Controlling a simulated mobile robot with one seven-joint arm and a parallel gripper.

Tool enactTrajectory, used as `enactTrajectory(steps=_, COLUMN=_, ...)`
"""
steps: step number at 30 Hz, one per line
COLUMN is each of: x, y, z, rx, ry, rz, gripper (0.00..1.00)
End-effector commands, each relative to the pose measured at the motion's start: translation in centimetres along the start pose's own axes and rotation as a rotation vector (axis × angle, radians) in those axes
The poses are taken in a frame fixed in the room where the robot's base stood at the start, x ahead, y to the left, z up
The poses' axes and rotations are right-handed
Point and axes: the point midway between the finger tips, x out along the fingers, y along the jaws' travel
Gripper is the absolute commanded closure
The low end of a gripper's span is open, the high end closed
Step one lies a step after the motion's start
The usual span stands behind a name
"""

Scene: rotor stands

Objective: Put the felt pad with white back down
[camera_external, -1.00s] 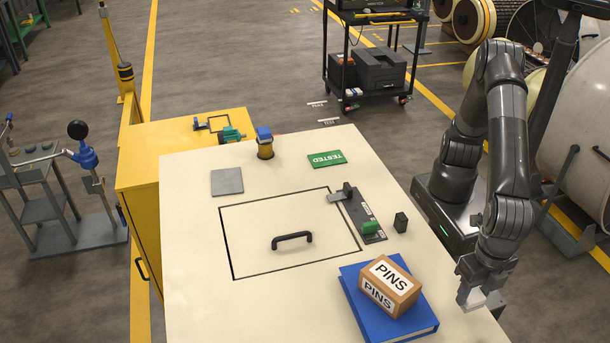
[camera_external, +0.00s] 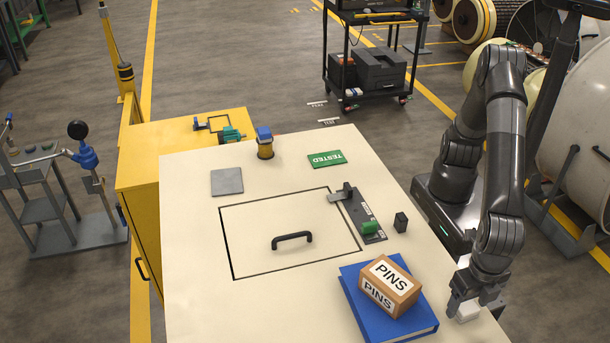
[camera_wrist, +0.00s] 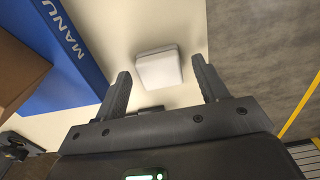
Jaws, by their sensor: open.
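The felt pad shows as a small white block (camera_external: 464,310) near the right edge of the cream bench top (camera_external: 270,312), beside the blue book. In the wrist view the pad (camera_wrist: 160,69) lies flat on the cream surface, between and slightly beyond my fingertips. My gripper (camera_external: 474,298) is open, with a finger to either side of the pad and visible gaps between them. In the external view my gripper hides part of the pad. Its underside is not visible.
A blue book (camera_external: 410,331) with a PINS box (camera_external: 381,287) on it stands close left of my gripper. The bench edge drops to the floor on the right.

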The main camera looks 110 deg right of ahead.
Motion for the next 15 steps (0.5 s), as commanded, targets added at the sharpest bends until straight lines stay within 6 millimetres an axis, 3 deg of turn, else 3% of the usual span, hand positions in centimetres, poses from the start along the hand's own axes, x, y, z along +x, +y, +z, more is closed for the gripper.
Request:
enactTrajectory(steps=8, x=-0.5, y=0.0, z=0.0, rx=-0.001, ry=0.001, rz=0.0, gripper=0.34)
enactTrajectory(steps=15, x=-4.8, y=0.1, z=-0.1, rx=-0.001, ry=0.005, rz=0.003, gripper=0.34)
